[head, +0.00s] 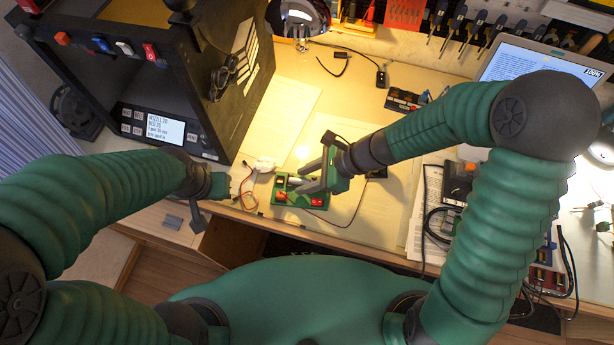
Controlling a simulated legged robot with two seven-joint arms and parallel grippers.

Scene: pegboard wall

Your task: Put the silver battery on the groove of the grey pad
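A green holder (285,198) with red-ended batteries lies near the table's front edge. My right gripper (303,178) is over it, fingers pointing left and apart. A small silver piece (294,181), perhaps the silver battery, shows by the fingertips; I cannot tell whether it is gripped. My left gripper (212,205) is left of the holder, near the front edge, fingers apart and seemingly empty. A small grey piece (172,222), perhaps the grey pad, lies at the front edge left of that gripper; its groove is too small to make out.
A black machine (213,100) with a lit screen stands at the back left. A small white part with thin wires (264,165) lies just behind the holder. A laptop (535,68), cables and a black box (458,180) crowd the right. Paper sheets (284,110) cover the middle.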

